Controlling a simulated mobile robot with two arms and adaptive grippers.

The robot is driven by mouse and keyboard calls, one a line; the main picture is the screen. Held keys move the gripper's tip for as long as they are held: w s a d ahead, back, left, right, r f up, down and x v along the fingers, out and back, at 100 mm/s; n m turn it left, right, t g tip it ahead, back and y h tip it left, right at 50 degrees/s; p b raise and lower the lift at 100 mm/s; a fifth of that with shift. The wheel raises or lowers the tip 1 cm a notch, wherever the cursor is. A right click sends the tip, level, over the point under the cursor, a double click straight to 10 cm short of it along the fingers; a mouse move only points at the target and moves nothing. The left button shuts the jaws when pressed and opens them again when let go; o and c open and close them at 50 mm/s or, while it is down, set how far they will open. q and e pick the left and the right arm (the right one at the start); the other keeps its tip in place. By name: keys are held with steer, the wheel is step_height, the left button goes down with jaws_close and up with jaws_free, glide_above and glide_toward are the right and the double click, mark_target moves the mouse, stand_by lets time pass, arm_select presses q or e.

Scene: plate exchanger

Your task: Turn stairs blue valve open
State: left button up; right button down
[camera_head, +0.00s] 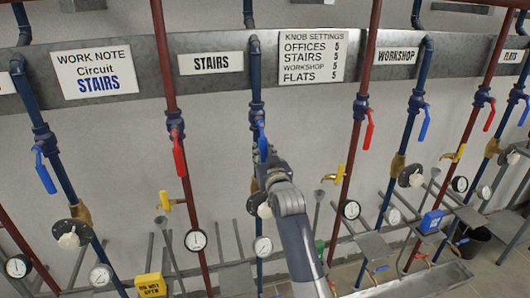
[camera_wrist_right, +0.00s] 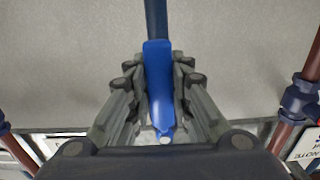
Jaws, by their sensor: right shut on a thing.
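The stairs blue valve handle (camera_head: 261,134) is on the blue pipe below the STAIRS sign (camera_head: 211,63). In the right wrist view the blue handle (camera_wrist_right: 158,85) lies between the two fingers, lengthwise along the blue pipe (camera_wrist_right: 156,18). In the wrist view the right gripper (camera_wrist_right: 158,100) is closed around the handle, one finger on each side. My left gripper is not in view.
A red-handled valve (camera_head: 178,152) is on the red pipe to the left, and another red handle (camera_head: 369,130) is to the right. The grey wall shows between pipes.

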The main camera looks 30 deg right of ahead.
steer(key=shift+a, duration=0.1)
stand_by(0.3)
steer(key=c, duration=1.4)
jaws_free()
steer(key=shift+s, duration=0.1)
steer(key=v, duration=1.1)
steer(key=shift+s+a, duration=0.15)
steer(key=shift+s, duration=0.2)
